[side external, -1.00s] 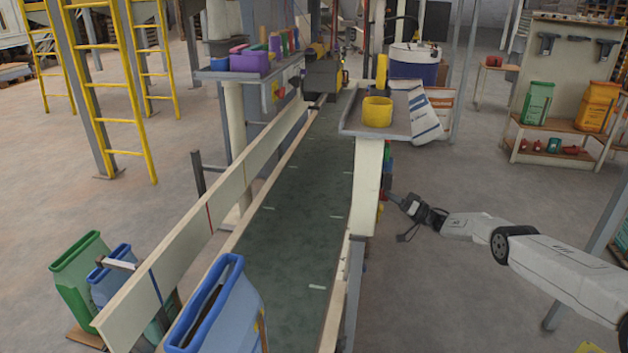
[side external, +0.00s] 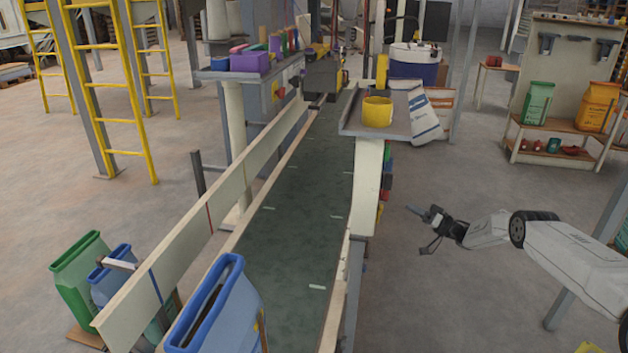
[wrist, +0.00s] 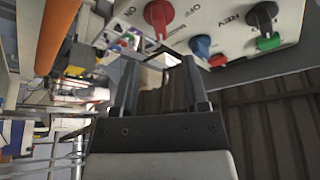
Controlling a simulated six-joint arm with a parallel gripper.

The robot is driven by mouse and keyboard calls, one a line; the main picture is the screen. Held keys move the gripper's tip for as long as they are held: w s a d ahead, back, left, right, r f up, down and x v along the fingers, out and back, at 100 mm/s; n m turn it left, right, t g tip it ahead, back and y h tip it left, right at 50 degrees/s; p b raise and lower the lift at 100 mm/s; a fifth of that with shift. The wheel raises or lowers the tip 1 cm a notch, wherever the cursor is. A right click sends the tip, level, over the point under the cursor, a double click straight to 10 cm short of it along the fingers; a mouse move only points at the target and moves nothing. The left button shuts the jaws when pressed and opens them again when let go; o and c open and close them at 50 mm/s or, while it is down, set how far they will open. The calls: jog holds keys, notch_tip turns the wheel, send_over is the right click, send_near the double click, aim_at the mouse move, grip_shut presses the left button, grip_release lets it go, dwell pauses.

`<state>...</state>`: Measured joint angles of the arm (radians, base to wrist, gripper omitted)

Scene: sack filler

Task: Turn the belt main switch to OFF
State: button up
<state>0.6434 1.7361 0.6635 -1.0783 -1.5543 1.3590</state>
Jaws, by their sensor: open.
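A pale control panel (wrist: 235,25) fills the top right of the wrist view. The red rotary knob (wrist: 158,15) with ON and OFF lettering beside it appears to be the belt main switch. Its narrow end points down in that view; I cannot tell surely which label it matches. In the side view the panel's coloured controls (side external: 386,178) show edge-on on the cream post, and the knob's setting is hidden. My gripper (side external: 416,230) is open and empty, to the right of the post and apart from it. Its two fingers also show in the wrist view (wrist: 162,82), below the knob.
The same panel carries a blue button (wrist: 200,45), a red button (wrist: 217,60) and a black selector (wrist: 262,14) near a green control (wrist: 268,42). A shelf with a yellow cup (side external: 377,112) overhangs the post. The green belt (side external: 300,220) runs behind it. Open floor surrounds my gripper.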

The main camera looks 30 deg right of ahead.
aim_at(388, 194)
jog(key=shift+s, duration=0.1)
jog(key=o, duration=0.6)
jog(key=w+r+n+g+h, duration=0.2)
jog(key=w+r+n+h, duration=0.2)
jog(key=n+h, duration=0.25)
jog(key=shift+s+a+r+n+g+h, duration=0.4)
jog(key=shift+s+a+n+g+h, duration=0.25)
jog(key=shift+n, duration=0.85)
jog(key=shift+s+a+r+n+g+h, duration=0.5)
jog(key=shift+s+a+n, duration=0.2)
jog(key=shift+n, duration=0.75)
jog(key=shift+s+a+r+n+g+h, duration=0.35)
jog(key=shift+s+a+n+g+h, duration=0.25)
jog(key=shift+n, duration=0.9)
jog(key=shift+x, duration=3.85)
